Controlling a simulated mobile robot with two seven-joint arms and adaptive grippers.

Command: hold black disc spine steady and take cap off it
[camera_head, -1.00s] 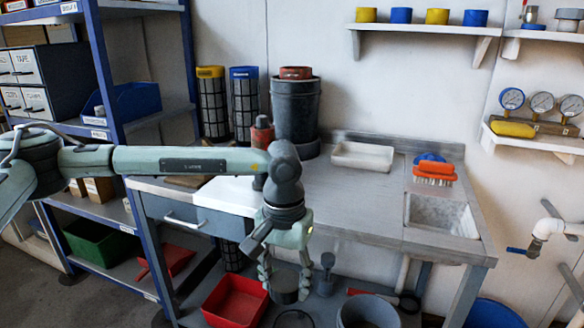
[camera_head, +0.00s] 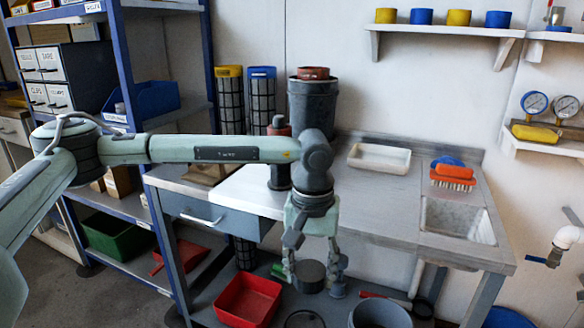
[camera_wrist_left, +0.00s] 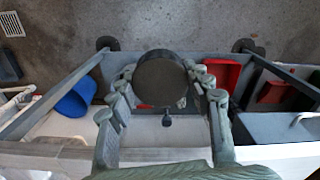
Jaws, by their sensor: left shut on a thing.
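My left gripper (camera_head: 314,284) hangs fingers-down in front of the bench's front edge. It is shut on a short, dark, round piece (camera_head: 311,274). The left wrist view shows the piece's flat dark face (camera_wrist_left: 161,80) between the two jointed fingers. I cannot tell whether it is the cap or part of the black disc spine. A dark upright cylinder with a reddish top (camera_head: 279,150) stands on the bench, partly behind my left arm. A yellow-topped mesh column (camera_head: 229,105) and a blue-topped one (camera_head: 262,100) stand behind it. My right gripper is out of view.
The bench (camera_head: 385,190) is mostly clear, with a white tray (camera_head: 379,158), an orange brush (camera_head: 453,177) and a sink (camera_head: 458,220). Below are a red bin (camera_head: 247,300) and a grey bucket (camera_head: 380,314). Blue shelving (camera_head: 130,65) stands close on the left.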

